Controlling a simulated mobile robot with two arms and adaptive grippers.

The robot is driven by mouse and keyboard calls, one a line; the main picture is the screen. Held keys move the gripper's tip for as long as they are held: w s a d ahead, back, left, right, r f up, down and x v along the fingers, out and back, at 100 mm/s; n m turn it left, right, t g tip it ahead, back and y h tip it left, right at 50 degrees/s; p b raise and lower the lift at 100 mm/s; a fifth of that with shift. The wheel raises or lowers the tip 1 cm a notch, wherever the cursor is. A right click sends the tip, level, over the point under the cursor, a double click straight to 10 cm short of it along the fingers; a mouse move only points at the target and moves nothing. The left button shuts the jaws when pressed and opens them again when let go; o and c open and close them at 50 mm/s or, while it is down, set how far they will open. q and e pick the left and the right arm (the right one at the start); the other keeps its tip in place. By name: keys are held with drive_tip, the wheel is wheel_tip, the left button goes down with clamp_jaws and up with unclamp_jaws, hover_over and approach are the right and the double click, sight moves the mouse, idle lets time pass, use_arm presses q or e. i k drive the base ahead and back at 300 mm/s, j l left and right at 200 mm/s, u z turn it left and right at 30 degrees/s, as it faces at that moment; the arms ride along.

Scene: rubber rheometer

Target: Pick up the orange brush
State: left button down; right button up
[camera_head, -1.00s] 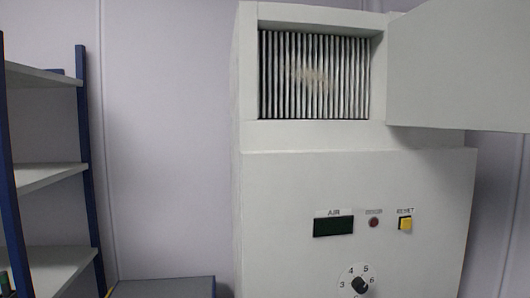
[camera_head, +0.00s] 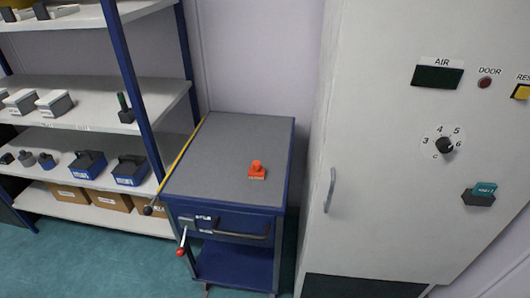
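A small orange object with a knob-like top (camera_head: 257,171), which looks like the orange brush, stands on the grey top of a blue cart (camera_head: 222,150), right of the middle of that top. Nothing touches it and the cart top around it is bare. Neither of my grippers shows in the head view.
A blue-post shelf rack (camera_head: 145,95) with boxes and tools stands left of the cart. A tall white cabinet (camera_head: 385,180) with a handle and dial stands close on the right. A red-knobbed lever (camera_head: 181,250) and a yellow stick (camera_head: 184,150) are at the cart's left side.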

sight(255, 172)
drive_tip(key=i+j, duration=0.15)
drive_tip(key=j, duration=0.2)
drive_tip(key=i+j+z, duration=0.1)
drive_tip(key=j, duration=0.25)
drive_tip(key=i+j, duration=0.15)
drive_tip(key=j, duration=0.25)
drive_tip(key=i+j+z, duration=0.1)
drive_tip(key=j, duration=0.25)
drive_tip(key=i+j, duration=0.1)
drive_tip(key=j, duration=0.3)
drive_tip(key=z, duration=0.05)
